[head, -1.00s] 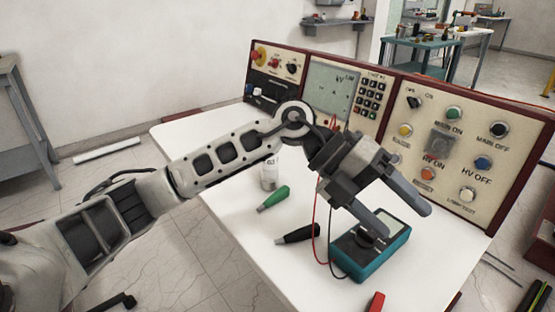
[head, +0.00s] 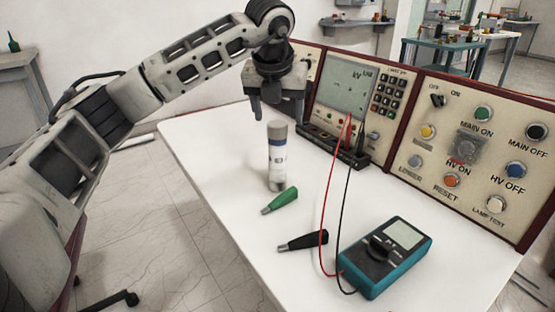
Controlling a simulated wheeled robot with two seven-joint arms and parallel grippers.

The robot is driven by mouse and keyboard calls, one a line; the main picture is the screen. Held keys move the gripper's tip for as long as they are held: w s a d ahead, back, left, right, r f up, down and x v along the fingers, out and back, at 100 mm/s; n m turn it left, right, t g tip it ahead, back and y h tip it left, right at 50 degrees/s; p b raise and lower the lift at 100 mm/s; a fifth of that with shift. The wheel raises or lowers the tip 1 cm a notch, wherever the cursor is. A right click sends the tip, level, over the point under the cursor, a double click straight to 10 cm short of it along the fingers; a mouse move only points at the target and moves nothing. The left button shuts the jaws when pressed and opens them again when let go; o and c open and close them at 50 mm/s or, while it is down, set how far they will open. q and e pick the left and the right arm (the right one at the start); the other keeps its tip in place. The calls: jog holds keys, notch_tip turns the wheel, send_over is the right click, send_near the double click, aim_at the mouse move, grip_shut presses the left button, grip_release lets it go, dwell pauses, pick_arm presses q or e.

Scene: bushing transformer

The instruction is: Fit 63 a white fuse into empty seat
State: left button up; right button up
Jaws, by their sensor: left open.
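A white fuse (head: 278,158) with grey end caps stands upright on the white table, left of the middle of the head view. My left gripper (head: 278,108) points down just above and behind the fuse's top in the picture. Its two fingers are apart with nothing between them, and I cannot tell the exact gap to the fuse. The empty seat cannot be made out; part of the control panel is hidden behind my left arm and gripper. My right gripper is not in view.
A green-handled probe (head: 280,200) and a black one (head: 303,240) lie in front of the fuse. A teal multimeter (head: 388,258) with red and black leads lies to the right. The control panel (head: 470,150) lines the back of the white table (head: 235,235).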

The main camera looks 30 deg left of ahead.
aim_at(277, 124)
pick_arm(q)
jog(key=shift+a+b+x, duration=0.2)
jog(key=shift+b+x, duration=0.1)
jog(key=shift+x, duration=3.25)
grip_shut()
